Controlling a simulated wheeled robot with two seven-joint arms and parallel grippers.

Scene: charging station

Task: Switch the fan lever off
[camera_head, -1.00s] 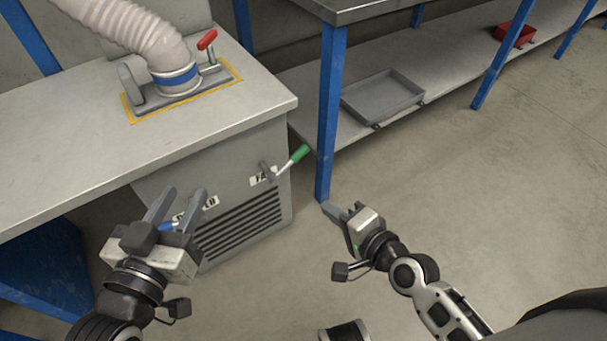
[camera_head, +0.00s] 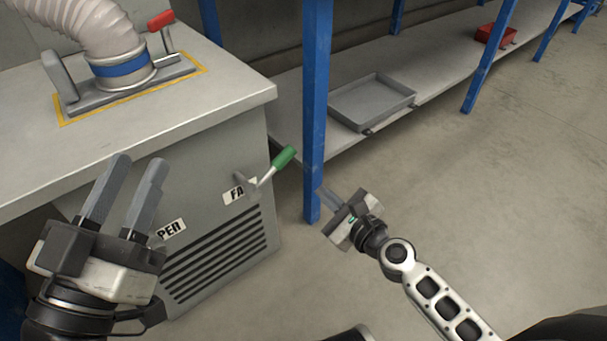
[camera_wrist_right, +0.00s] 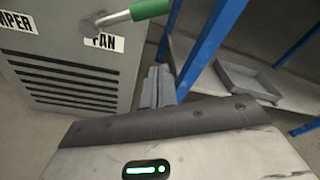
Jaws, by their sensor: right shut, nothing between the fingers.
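The fan lever (camera_head: 277,165) has a green grip and a metal stem, and sticks out up and to the right from the front of the grey cabinet, by the FAN label (camera_head: 236,192). In the right wrist view the green grip (camera_wrist_right: 149,9) shows at the top, by the FAN label (camera_wrist_right: 104,42). My right gripper (camera_head: 326,196) is shut and empty, apart from the lever, to its lower right. Its closed fingers (camera_wrist_right: 158,82) show in the right wrist view. My left gripper (camera_head: 133,180) is open and empty in front of the cabinet, its fingers apart, partly covering the other label.
The grey cabinet (camera_head: 205,200) has a vent below the labels. A blue table leg (camera_head: 316,110) stands close behind the lever and my right gripper. A hose with a red handle (camera_head: 161,21) is on the cabinet top. A grey tray (camera_head: 372,99) lies on the low shelf. Floor at right is clear.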

